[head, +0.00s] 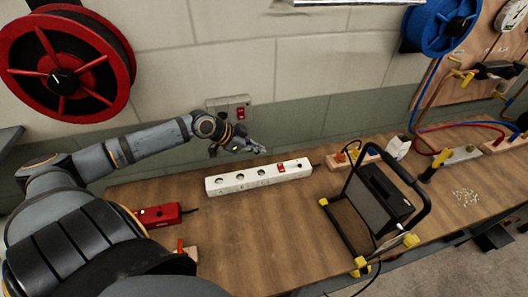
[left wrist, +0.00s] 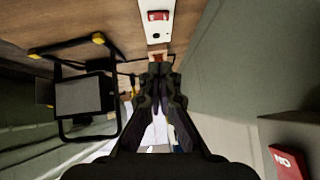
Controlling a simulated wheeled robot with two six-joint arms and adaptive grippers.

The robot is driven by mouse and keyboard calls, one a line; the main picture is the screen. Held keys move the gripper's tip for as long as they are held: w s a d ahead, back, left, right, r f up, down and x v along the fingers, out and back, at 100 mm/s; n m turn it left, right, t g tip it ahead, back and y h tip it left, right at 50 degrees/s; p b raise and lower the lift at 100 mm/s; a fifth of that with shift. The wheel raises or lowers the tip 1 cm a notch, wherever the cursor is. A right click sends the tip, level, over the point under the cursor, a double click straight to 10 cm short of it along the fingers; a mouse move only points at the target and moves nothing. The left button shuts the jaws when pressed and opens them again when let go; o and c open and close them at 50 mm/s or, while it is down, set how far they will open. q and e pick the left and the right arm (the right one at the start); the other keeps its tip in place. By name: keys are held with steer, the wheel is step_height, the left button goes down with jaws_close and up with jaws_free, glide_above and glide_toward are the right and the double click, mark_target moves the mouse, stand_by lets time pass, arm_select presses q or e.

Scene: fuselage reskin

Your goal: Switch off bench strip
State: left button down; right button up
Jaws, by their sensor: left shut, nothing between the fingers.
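The bench strip (head: 235,181) is a long white power strip with several round sockets. It lies on the wooden bench near the wall. Its red switch (head: 281,168) sits toward the right end. In the left wrist view the strip (left wrist: 155,34) comes down from the top edge, with the red switch (left wrist: 158,15) on it. My left gripper (head: 258,149) is shut and empty, above and behind the strip, close to the wall. In the left wrist view its fingers (left wrist: 161,62) point toward the strip's end. I cannot tell their exact height. My right gripper is not in view.
A wall plate with a red switch (head: 241,113) is just behind my left gripper. A black work lamp on a yellow-footed stand (head: 382,195) stands to the right. The bench in front of the strip (head: 260,225) is clear.

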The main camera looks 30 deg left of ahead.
arm_select(q)
steer(key=shift+w+a, duration=0.1)
steer(key=shift+w, duration=0.45)
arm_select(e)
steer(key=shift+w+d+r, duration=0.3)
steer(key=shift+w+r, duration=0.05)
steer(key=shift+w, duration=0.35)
arm_select(q)
glide_above(283, 165)
steer(key=s+a, duration=0.1)
steer(key=s, duration=0.2)
steer(key=f, duration=0.7)
steer(key=shift+w, duration=0.25)
steer(key=shift+w+a+f+p, duration=0.15)
steer(key=shift+f+p, duration=0.15)
steer(key=shift+f, duration=0.35)
steer(key=shift+s+a+f+p, duration=0.1)
steer(key=shift+f+p, duration=0.2)
steer(key=shift+f, duration=0.3)
steer(key=shift+a+f, duration=0.1)
steer(key=shift+f, duration=0.55)
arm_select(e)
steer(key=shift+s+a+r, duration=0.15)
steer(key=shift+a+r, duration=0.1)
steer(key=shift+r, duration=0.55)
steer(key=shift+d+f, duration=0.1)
